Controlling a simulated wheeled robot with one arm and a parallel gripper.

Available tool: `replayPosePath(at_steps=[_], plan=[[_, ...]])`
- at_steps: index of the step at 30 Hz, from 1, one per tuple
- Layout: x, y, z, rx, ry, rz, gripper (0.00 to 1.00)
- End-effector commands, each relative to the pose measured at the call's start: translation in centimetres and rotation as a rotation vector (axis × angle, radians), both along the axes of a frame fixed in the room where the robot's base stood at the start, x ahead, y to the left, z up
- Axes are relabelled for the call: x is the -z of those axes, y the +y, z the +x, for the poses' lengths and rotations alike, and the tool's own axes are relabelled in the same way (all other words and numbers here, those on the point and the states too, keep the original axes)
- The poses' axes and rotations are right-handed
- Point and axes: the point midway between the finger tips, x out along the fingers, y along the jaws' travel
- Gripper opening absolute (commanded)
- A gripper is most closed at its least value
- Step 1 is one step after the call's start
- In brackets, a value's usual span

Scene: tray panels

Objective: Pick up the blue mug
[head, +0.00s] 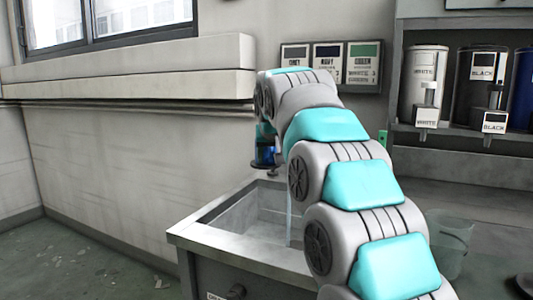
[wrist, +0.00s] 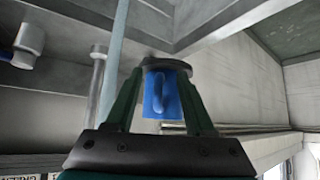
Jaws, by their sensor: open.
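The blue mug (wrist: 160,93) shows in the wrist view between the two dark green fingers of my gripper (wrist: 162,75), with its handle facing the camera. The fingers are apart, one on each side of the mug; I cannot tell whether either touches it. The mug's base end is against a grey round disc (wrist: 178,64). In the head view the mug (head: 265,157) is a small blue patch left of my arm, above the sink. My gripper (head: 264,146) is mostly hidden there behind my own arm.
A grey sink (head: 230,222) lies below. A clear bucket (head: 450,243) stands to the right of my arm. Labelled dispensers (head: 424,85) stand on a shelf at the right, and colour panels (head: 327,65) hang on the wall. Open floor (head: 95,260) lies at the left.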

Motion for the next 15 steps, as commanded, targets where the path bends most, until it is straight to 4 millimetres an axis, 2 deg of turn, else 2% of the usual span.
replayPosePath(at_steps=[7, 15], plan=[[0.08, 0.05, 0.13, -0.001, -0.002, 0.001, 0.53], [0.06, 0.05, 0.11, -0.001, -0.001, 0.001, 0.23]])
